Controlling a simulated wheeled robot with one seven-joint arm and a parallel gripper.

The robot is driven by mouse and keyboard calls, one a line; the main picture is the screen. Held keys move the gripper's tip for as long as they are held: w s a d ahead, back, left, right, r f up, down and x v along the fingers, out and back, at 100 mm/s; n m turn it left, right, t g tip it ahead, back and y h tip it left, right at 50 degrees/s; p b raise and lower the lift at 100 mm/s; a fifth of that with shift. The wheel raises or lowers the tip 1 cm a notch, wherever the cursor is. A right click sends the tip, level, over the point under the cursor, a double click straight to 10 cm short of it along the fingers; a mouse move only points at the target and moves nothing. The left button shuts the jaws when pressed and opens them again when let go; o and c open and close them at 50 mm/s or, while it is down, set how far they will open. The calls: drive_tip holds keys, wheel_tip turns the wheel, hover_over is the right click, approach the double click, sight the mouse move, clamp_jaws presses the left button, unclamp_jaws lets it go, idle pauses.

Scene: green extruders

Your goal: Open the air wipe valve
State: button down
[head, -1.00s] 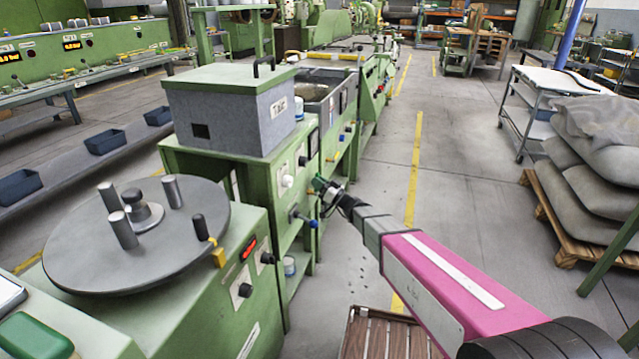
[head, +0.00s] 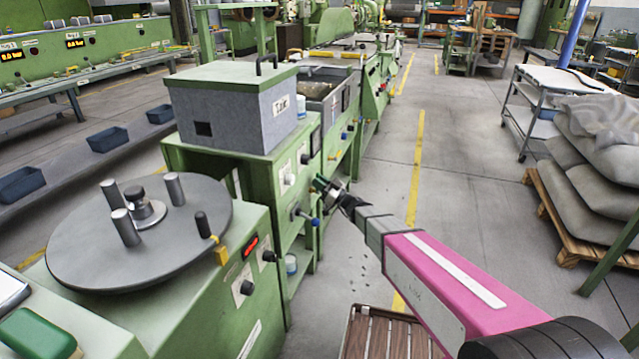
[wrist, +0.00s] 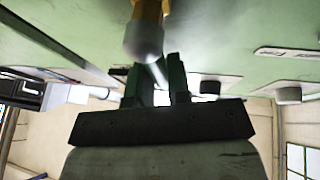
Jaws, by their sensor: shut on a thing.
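My gripper (head: 321,184) is at the end of my pink arm, against the front of the green machine (head: 262,190). In the wrist view its two dark green fingers (wrist: 158,82) are closed around a thin grey piece. This piece appears to be the lever of the air wipe valve (wrist: 144,38), a rounded grey end with a yellow part above it. The fingers hide much of the lever. In the head view my gripper covers the valve, so its turn angle cannot be told.
A grey box (head: 235,110) stands on top of the machine.

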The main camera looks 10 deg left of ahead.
drive_tip(key=c, duration=1.1)
unclamp_jaws()
drive_tip(key=v, duration=1.1)
drive_tip(key=shift+a, duration=0.1)
drive_tip(key=s+d+f+m+g+h, duration=0.3)
drive_tip(key=s+d+h, duration=0.2)
drive_tip(key=d, duration=0.1)
drive_tip(key=s+d+f+m+g+h, duration=0.2)
drive_tip(key=s+d+g+h, duration=0.1)
drive_tip(key=s+d+h, duration=0.3)
drive_tip(key=s+d+m+h, duration=0.2)
drive_tip(key=d+m+h, duration=0.1)
drive_tip(key=d, duration=0.4)
drive_tip(key=s+d+m+h, duration=0.1)
drive_tip(key=d+m+h, duration=0.2)
drive_tip(key=d, duration=0.5)
drive_tip(key=s+d+m+h, duration=0.2)
drive_tip(key=d+m+h, duration=0.2)
drive_tip(key=d, duration=0.4)
drive_tip(key=shift+s+r+h, duration=0.1)
drive_tip(key=shift+s+h, duration=0.2)
drive_tip(key=shift+h, duration=0.1)
